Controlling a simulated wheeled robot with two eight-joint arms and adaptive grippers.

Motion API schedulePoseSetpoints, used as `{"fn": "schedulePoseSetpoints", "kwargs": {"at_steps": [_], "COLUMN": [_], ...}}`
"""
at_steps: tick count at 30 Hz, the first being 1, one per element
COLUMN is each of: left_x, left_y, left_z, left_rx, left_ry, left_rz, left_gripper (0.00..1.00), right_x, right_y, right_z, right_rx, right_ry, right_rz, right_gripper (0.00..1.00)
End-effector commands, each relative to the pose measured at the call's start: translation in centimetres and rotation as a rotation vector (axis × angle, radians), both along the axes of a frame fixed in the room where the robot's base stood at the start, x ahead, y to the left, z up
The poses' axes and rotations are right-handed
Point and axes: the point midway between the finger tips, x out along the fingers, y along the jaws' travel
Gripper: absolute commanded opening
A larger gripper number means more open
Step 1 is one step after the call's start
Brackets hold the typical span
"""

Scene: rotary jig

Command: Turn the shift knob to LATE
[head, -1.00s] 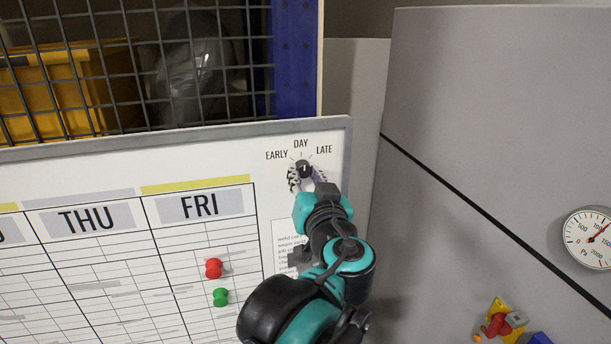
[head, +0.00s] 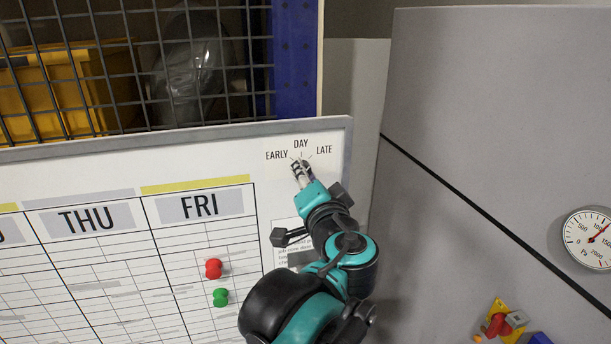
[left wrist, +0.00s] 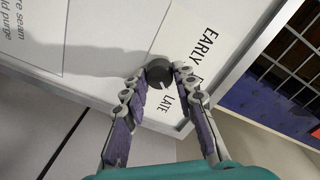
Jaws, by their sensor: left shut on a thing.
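The shift knob (left wrist: 158,72) is a small black round knob on the white board, with the words EARLY, DAY and LATE around it. My left gripper (left wrist: 159,77) is shut on it, one finger on each side. In the left wrist view a light mark on the knob's edge faces the word LATE (left wrist: 166,103), and a finger covers DAY. In the head view my left gripper (head: 302,168) reaches up to the knob, and its fingers largely hide it. The words EARLY (head: 277,155), DAY (head: 301,144) and LATE (head: 324,150) are readable there. My right gripper is not in view.
The board (head: 120,256) carries a red pin (head: 213,268) and a green pin (head: 221,297) left of my arm. A wire mesh (head: 120,60) stands behind its top edge. A grey cabinet (head: 490,120) with a gauge (head: 590,238) stands to the right.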

Motion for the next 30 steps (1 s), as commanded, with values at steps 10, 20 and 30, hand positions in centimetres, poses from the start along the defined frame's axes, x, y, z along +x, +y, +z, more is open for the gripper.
{"fn": "schedulePoseSetpoints", "kwargs": {"at_steps": [10, 20, 30], "left_x": [0.01, 0.01, 0.01], "left_y": [-0.05, -0.05, -0.03], "left_z": [0.04, 0.04, 0.02], "left_rx": [0.08, 0.084, 0.082], "left_ry": [0.02, 0.021, 0.021], "left_rz": [-0.001, -0.001, -0.001], "left_gripper": [0.0, 0.0, 0.49], "right_x": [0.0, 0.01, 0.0], "right_y": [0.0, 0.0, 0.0], "right_z": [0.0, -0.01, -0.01], "right_rx": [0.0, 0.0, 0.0], "right_ry": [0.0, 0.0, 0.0], "right_rz": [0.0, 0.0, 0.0], "right_gripper": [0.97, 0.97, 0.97]}}
